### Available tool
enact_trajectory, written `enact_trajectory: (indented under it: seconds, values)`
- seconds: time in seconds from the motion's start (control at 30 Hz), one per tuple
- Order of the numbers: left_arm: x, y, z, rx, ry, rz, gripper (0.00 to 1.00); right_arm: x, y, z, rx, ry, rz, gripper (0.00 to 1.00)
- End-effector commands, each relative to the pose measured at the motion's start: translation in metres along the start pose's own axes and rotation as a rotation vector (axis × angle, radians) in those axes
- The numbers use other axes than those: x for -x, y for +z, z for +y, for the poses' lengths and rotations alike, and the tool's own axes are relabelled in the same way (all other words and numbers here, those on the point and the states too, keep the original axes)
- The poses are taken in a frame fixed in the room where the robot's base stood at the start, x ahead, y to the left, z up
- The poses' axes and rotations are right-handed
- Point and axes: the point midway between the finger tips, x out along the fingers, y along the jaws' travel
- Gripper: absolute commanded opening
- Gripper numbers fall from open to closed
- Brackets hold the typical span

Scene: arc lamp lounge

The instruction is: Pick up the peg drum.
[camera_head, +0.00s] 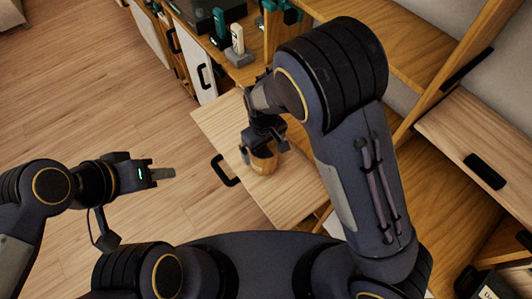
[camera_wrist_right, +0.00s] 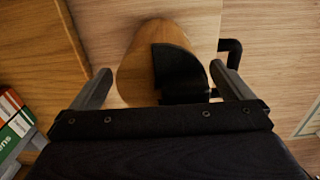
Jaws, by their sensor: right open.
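The peg drum (camera_head: 263,162) is a small light-brown wooden cylinder. It stands on a pale wooden panel (camera_head: 218,123), partly hidden by my right gripper. My right gripper (camera_head: 263,150) is just above it, pointing down. In the right wrist view the drum (camera_wrist_right: 133,72) shows a black part on its right side. It lies between the spread fingers of my right gripper (camera_wrist_right: 160,88), and I cannot tell whether they touch it. My left gripper (camera_head: 165,173) is off to the left above the floor, apart from the drum, and its jaw gap is not clear.
A black handle (camera_head: 225,171) sits at the panel's left edge. A wooden shelf unit (camera_head: 425,50) stands at the right and back. Several small items, including a white device (camera_head: 237,40), stand on a surface behind. Open floor (camera_head: 90,90) lies at the left.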

Motion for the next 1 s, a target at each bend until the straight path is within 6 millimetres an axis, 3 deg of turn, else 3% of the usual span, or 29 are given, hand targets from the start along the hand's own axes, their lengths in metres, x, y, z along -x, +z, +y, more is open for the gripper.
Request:
enact_trajectory:
  seconds: [0.07,0.7,1.0]
  values:
    - [-0.0001,0.0001,-0.0001,0.000,0.000,0.000,0.36,0.0001,0.0001,-0.0001,0.000,0.000,0.000,1.00]
    - [0.0000,0.0000,0.0000,0.000,0.000,0.000,0.36,0.0011,-0.0004,0.0002,0.000,0.000,0.001,0.18]
    - [-0.0001,0.0001,-0.0001,0.000,0.000,0.000,0.36,0.0038,-0.0008,0.0000,0.000,0.000,0.002,0.18]
